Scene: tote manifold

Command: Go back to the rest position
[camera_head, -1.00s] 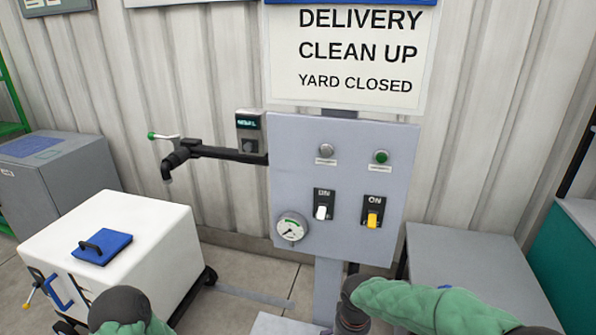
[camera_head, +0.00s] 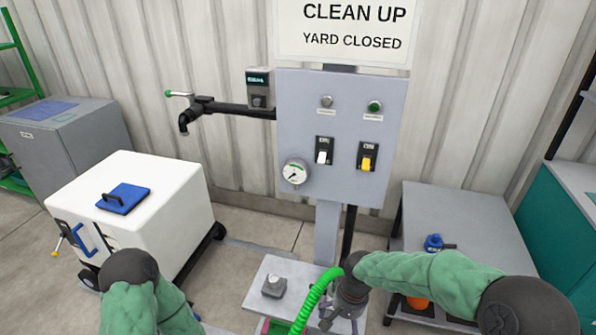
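My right arm, in a green sleeve, comes in from the lower right and bends down at a dark wrist. My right gripper (camera_head: 340,312) is at the bottom middle, beside a bright green hose (camera_head: 314,298). I cannot tell whether its fingers are open or shut, or whether it touches the hose. My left arm shows at the lower left as a dark joint and green sleeve, in front of the white tote's lower corner. My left gripper is out of view below the frame.
A grey control panel (camera_head: 340,100) with switches and a gauge stands ahead. A grey table (camera_head: 450,215) with a blue item (camera_head: 434,243) is at right.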

